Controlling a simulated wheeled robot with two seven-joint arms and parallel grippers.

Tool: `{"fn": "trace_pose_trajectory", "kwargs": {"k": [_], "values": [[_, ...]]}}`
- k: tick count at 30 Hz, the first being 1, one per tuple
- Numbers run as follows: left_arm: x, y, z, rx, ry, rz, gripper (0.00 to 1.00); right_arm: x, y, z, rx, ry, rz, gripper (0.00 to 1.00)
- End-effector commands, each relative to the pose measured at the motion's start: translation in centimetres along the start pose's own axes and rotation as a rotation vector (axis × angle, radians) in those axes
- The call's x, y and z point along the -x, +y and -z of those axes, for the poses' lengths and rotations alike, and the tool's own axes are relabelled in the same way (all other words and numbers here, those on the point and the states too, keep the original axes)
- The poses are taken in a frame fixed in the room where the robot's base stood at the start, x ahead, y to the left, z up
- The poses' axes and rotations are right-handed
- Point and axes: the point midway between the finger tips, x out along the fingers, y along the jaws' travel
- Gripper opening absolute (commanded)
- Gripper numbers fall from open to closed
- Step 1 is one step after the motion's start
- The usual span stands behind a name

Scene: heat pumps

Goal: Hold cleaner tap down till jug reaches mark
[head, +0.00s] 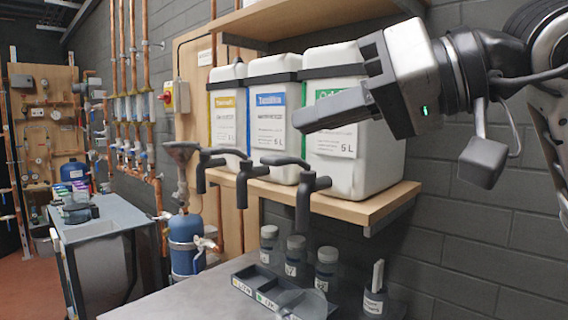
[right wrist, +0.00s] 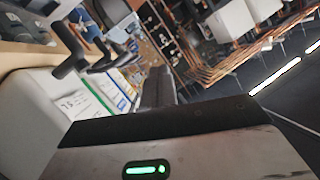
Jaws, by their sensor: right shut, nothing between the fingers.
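Three white jugs of fluid stand side by side on a wooden shelf, with yellow (head: 226,112), blue (head: 272,122) and green (head: 345,165) labels; I cannot read which is the cleaner. Dark lever taps stick out in front: left (head: 202,172), middle (head: 243,178) and right (head: 304,200). My right gripper (head: 302,117) is shut and empty, in front of the green-labelled jug and above the right tap, apart from it. The right wrist view shows its fingers (right wrist: 158,88) and a tap (right wrist: 68,52). A grey see-through vessel (head: 302,304), perhaps the measuring jug, is cut off at the bottom edge.
Below the shelf (head: 385,208), several small lidded bottles (head: 296,258) and a dark labelled tray (head: 243,283) stand on the grey bench (head: 165,298). A blue cylinder (head: 186,240) and copper pipes stand to the left. A grey block wall is behind.

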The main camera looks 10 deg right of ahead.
Motion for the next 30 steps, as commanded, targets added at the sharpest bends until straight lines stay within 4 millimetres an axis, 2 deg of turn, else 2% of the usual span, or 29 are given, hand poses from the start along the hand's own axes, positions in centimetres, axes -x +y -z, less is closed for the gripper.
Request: {"fn": "trace_pose_trajectory", "kwargs": {"k": [1, 3, 6, 17, 23, 30], "values": [[-0.3, 0.0, -0.5, 0.003, 0.002, -0.003, 0.36, 1.5, 0.4, 0.6, 0.116, 0.047, -0.083, 0.00], [-0.2, 0.1, -0.5, 0.007, 0.002, -0.006, 0.36, 3.0, 0.7, 1.5, 0.226, 0.084, -0.169, 0.00], [-0.1, 0.2, -0.4, 0.010, 0.004, -0.009, 0.36, 4.3, 1.0, 2.2, 0.312, 0.111, -0.243, 0.00], [0.0, 0.2, -0.5, 0.011, 0.003, -0.010, 0.36, 4.8, 1.1, 2.5, 0.339, 0.118, -0.266, 0.00], [0.1, 0.3, -0.3, 0.011, 0.004, -0.010, 0.36, 3.5, 1.3, 2.7, 0.336, 0.115, -0.262, 0.00], [0.2, 0.3, 0.0, 0.011, 0.003, -0.010, 0.36, -1.1, 2.4, 3.5, 0.334, 0.112, -0.259, 0.00]]}}
